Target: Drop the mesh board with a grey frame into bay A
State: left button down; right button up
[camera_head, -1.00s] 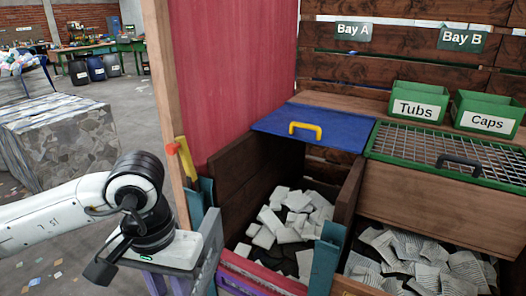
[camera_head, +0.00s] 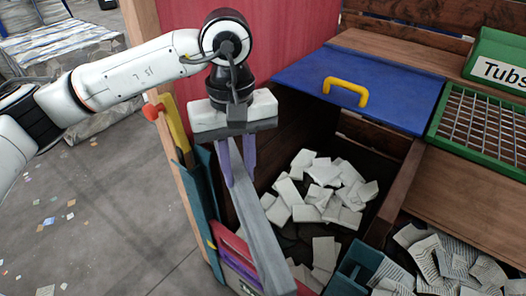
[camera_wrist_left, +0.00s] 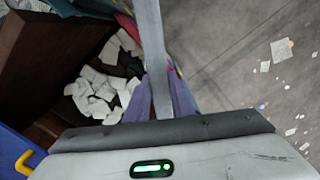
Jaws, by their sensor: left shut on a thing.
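My left gripper (camera_head: 237,168) points down with its purple fingers shut on the mesh board with a grey frame (camera_head: 262,232). The board shows edge-on as a long grey bar, so its mesh face is hidden. It hangs over the left front edge of bay A, in front of the pale pieces. In the left wrist view the board (camera_wrist_left: 153,50) runs up between the fingers (camera_wrist_left: 160,100). Bay A (camera_head: 397,195) is open at the front, with pale tiles (camera_head: 315,195) inside. Its blue lid (camera_head: 405,90) with a yellow handle lies behind the opening. My right gripper is out of view.
Coloured boards (camera_head: 205,200) stand upright at the left of bay A, beside a wooden post. A teal piece (camera_head: 350,275) stands at the bay's front right. A green mesh cover (camera_head: 480,130) lies over the bay to the right. Open floor lies at left.

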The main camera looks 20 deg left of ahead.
pick_arm(q)
jog(key=w+d+n+b, duration=0.1)
jog(key=n, duration=0.1)
jog(key=w+d+r+n+b, duration=0.1)
jog(key=w+n, duration=0.1)
jog(key=w+d+n, duration=0.1)
jog(key=n, duration=0.1)
jog(key=shift+w+r+b, duration=0.2)
jog(key=shift+w+b, duration=0.05)
jog(key=shift+b, duration=0.15)
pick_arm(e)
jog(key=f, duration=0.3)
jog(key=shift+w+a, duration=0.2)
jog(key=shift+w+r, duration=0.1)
